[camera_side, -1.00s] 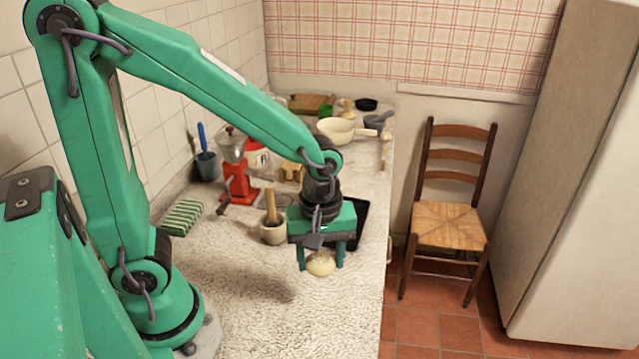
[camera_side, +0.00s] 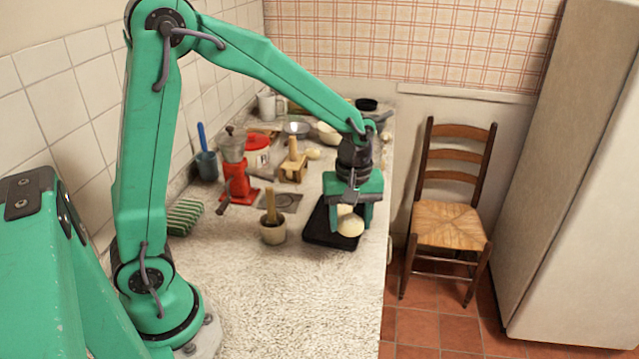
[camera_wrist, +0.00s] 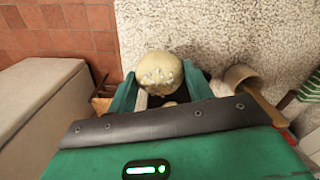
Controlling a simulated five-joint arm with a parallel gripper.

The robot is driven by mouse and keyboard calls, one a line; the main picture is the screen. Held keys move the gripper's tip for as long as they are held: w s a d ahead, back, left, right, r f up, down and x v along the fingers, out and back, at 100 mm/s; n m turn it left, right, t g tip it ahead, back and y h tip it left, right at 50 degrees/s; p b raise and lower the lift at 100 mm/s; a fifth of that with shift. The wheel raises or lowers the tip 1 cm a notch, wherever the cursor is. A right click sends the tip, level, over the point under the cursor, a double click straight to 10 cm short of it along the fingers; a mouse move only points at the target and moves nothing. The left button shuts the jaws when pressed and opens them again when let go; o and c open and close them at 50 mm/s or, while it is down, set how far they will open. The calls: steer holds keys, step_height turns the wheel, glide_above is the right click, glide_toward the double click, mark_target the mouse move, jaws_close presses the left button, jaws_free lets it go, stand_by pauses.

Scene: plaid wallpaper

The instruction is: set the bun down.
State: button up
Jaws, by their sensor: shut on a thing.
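A pale round bun (camera_side: 351,226) is between the fingers of my gripper (camera_side: 349,220), which is shut on it. The bun also shows in the wrist view (camera_wrist: 160,72), with speckles on its top and a green finger on each side. A black tray (camera_side: 322,238) lies on the counter under my gripper. The bun is over the tray's right part; I cannot tell whether it touches the tray. Another small pale round thing (camera_side: 344,210) shows just behind the bun, partly hidden by my gripper.
A mortar with a wooden pestle (camera_side: 273,228) stands left of the tray. A red coffee grinder (camera_side: 238,185), a small wooden stand (camera_side: 293,170) and bowls are further back. A green striped rack (camera_side: 185,216) is at the wall. The front counter (camera_side: 280,300) is clear.

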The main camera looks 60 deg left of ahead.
glide_above(334, 235)
step_height(334, 235, down, 7)
steer(key=shift+w+a+r, duration=0.1)
steer(key=shift+r, duration=0.1)
steer(key=shift+f, duration=0.15)
steer(key=shift+f, duration=1.85)
steer(key=shift+f, duration=0.15)
steer(key=o, duration=1)
